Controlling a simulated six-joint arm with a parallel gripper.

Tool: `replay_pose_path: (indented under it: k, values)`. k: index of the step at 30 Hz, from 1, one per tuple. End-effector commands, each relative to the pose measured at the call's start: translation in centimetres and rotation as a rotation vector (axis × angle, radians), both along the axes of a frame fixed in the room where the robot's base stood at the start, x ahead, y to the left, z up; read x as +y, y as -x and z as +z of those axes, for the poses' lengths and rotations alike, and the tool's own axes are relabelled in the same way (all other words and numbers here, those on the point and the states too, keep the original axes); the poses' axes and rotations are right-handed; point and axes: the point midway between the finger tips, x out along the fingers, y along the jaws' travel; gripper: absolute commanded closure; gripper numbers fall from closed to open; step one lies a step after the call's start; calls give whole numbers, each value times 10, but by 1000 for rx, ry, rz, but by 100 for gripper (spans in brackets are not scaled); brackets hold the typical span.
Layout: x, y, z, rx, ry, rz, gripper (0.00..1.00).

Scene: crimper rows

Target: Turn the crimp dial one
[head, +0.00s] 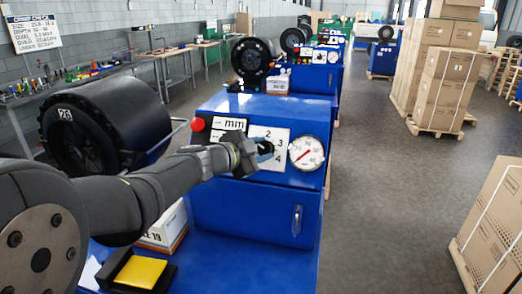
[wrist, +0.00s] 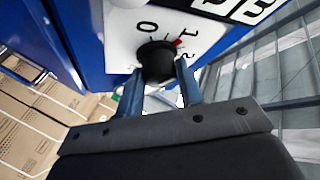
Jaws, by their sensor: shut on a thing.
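The crimp dial is a round black knob (wrist: 157,62) on a white plate (wrist: 120,28) on the front of the blue machine. In the wrist view the plate's 0 and 1 are readable, and a red mark at the knob's edge lies close to the 1. My gripper (wrist: 160,84) is shut on the knob, with one finger on each side of it. In the head view my gripper (head: 262,152) reaches the plate from the left and hides part of the dial. The numbers 2, 3 and 4 show around it.
A round gauge (head: 306,153) with a red needle sits right of the plate. A red button (head: 197,125) is at the panel's left. A black drum (head: 110,125) stands behind my arm. A yellow pad (head: 142,271) lies below on the blue ledge. Cartons (head: 495,225) stand at right.

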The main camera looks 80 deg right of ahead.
Motion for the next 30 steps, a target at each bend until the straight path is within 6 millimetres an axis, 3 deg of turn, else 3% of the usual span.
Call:
replay_pose_path:
  k: [30]
  values:
    - [-5,0,8,-806,2,-538,89]
